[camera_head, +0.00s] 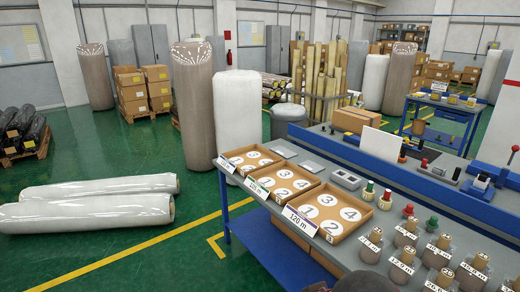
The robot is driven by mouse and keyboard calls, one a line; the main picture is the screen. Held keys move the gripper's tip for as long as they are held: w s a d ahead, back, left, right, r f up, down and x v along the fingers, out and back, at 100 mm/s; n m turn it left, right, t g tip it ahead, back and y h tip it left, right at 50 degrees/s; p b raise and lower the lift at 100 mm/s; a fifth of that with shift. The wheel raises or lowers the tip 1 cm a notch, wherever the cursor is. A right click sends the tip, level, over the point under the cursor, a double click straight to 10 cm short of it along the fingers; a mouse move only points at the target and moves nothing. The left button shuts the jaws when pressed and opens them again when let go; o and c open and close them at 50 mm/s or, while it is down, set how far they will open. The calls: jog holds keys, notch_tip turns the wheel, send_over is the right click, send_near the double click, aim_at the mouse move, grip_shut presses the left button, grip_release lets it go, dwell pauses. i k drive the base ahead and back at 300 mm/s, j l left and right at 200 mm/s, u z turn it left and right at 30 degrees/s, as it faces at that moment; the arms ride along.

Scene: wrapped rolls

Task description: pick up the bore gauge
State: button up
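I cannot single out the bore gauge with certainty in the head view. Small tools and fittings stand on the grey workbench (322,153). A small red-tipped item (424,163) stands near the white panel. My gripper's fingers do not show. A dark rounded shape is cut off at the bottom edge, and I cannot tell what it is.
Numbered wooden trays (366,230) line the bench's left edge. Several labelled brown cylinders (403,262) stand at the front right. A white panel (377,145) and cardboard box (355,119) are further back. Wrapped rolls (90,210) lie on the green floor at left, with open floor around them.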

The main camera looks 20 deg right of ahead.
aim_at(370, 184)
jog(key=i+u, duration=0.1)
jog(key=i, duration=1.1)
jog(key=i+z, duration=0.25)
jog(key=z, duration=0.15)
jog(key=i+z, duration=0.2)
jog(key=z, duration=0.25)
jog(key=i+j+z, duration=0.15)
jog(key=z, duration=0.25)
jog(key=i+z, duration=0.2)
jog(key=z, duration=0.2)
jog(key=i+z, duration=0.25)
jog(key=z, duration=0.15)
jog(key=i+j+z, duration=0.15)
jog(key=z, duration=0.3)
